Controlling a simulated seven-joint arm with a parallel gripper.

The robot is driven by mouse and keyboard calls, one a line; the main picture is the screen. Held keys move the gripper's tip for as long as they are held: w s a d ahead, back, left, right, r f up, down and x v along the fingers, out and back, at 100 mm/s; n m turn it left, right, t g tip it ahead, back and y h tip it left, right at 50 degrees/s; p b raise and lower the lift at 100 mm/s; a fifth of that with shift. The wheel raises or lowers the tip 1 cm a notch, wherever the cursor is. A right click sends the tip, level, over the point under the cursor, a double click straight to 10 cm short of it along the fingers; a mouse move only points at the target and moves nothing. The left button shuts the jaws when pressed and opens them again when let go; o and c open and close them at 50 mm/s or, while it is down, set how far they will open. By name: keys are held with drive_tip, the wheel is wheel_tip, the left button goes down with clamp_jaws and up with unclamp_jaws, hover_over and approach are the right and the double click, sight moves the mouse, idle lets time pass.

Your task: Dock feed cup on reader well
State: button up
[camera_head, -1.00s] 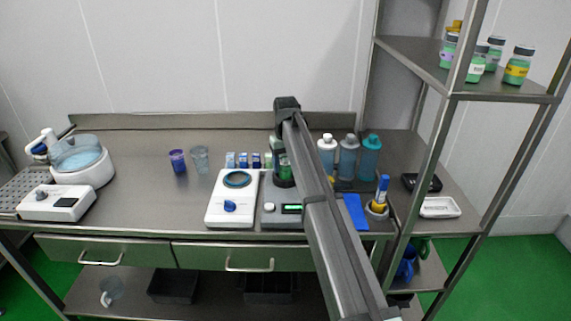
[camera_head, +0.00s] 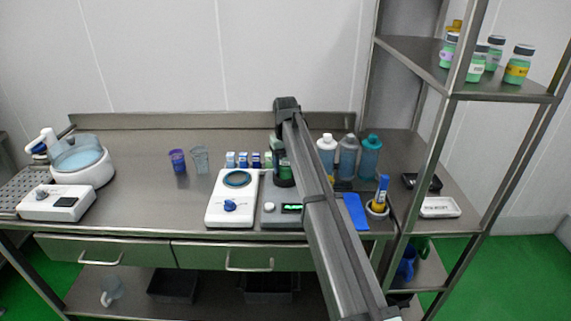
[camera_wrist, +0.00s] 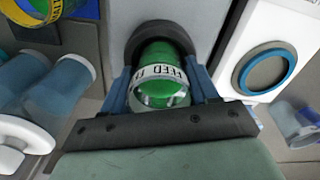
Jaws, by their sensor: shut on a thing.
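The feed cup (camera_wrist: 160,88) is a clear cup with green contents and a white band reading "FEED". In the wrist view my gripper (camera_wrist: 163,92) is shut on it, with a blue finger on each side. The dark round reader well (camera_wrist: 132,42) curves around the cup's far end. I cannot tell whether the cup is fully seated in it. In the head view green shows in the dark holder (camera_head: 284,182) on the grey reader (camera_head: 283,219), beside its lit display. My arm hides much of the gripper and reader there.
A white plate device with a blue knob (camera_head: 231,208) stands just left of the reader. Several bottles (camera_head: 348,158) and a blue pad (camera_head: 354,211) are to the right.

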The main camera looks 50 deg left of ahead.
drive_tip(key=shift+f, duration=0.45)
drive_tip(key=o, duration=0.9)
wheel_tip(320, 180, up, 11)
idle(1.1)
idle(0.5)
